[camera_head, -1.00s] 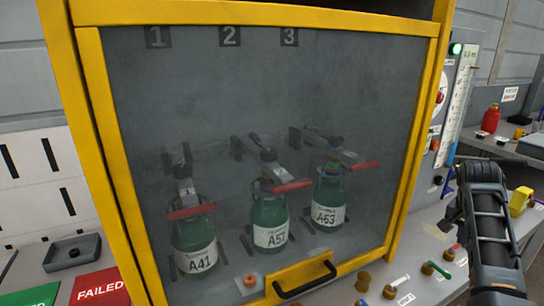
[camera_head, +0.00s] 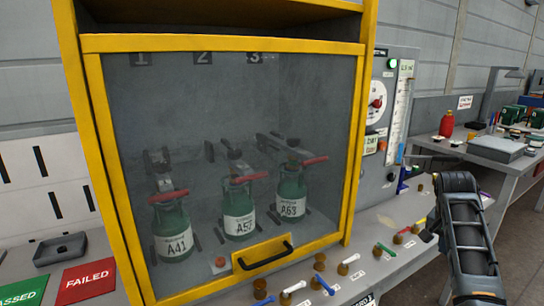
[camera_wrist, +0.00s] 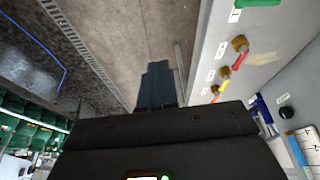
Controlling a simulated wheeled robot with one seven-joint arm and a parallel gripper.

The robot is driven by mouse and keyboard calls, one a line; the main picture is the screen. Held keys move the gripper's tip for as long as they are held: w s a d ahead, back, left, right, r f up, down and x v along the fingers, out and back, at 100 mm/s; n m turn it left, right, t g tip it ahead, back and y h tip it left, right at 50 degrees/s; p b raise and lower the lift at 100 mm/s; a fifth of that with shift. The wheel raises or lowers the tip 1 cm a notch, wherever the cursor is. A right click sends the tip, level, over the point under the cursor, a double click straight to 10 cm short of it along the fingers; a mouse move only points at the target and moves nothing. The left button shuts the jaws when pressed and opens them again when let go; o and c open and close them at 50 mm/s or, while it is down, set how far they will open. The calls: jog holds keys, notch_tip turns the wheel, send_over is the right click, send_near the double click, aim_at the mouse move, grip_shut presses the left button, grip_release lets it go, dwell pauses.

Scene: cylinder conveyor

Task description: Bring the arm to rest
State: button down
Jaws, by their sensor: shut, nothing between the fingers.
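My gripper (camera_wrist: 158,85) shows in the wrist view with its dark fingers together and nothing between them. It is over the floor, beside the edge of the grey bench. In the head view my arm stands at the lower right, in front of the bench; the gripper itself cannot be made out there. It is apart from the yellow-framed cabinet (camera_head: 92,120). Behind the cabinet's closed clear door stand three green cylinders, A41 (camera_head: 177,245), A52 (camera_head: 238,226) and A63 (camera_head: 291,208), each under a red-handled clamp.
Several brass fittings with coloured levers line the bench front (camera_head: 380,275). A gauge panel (camera_head: 385,110) with a green light stands right of the cabinet. Green PASSED and red FAILED mats (camera_head: 88,275) lie at left. A second table (camera_head: 470,155) with a red bottle (camera_head: 446,124) stands at right.

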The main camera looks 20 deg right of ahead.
jog(key=s+a+f+n+t+h, duration=0.1)
jog(key=s+a+f+n+t, duration=0.3)
jog(key=a+f, duration=1)
jog(key=s+a+f+n+t, duration=0.3)
jog(key=s+a+n, duration=0.2)
jog(key=s+a, duration=0.6)
jog(key=s+a+r+n+t+y, duration=0.1)
jog(key=s+a+r+n+t, duration=0.15)
jog(key=s+a, duration=0.35)
jog(key=s+a+r+n+t+y, duration=0.1)
jog(key=s+a+r+n, duration=0.1)
jog(key=s+a+r, duration=0.35)
jog(key=s+a+r+n+t+y, duration=0.1)
jog(key=s+a+r+t, duration=0.1)
jog(key=s+a+r, duration=0.2)
jog(key=s+a+r+n+t+y, duration=0.1)
jog(key=s+r, duration=0.4)
jog(key=r, duration=0.5)
jog(key=a+t+y, duration=0.1)
jog(key=a, duration=0.1)
jog(key=shift+a+r, duration=0.2)
jog(key=shift+a, duration=0.15)
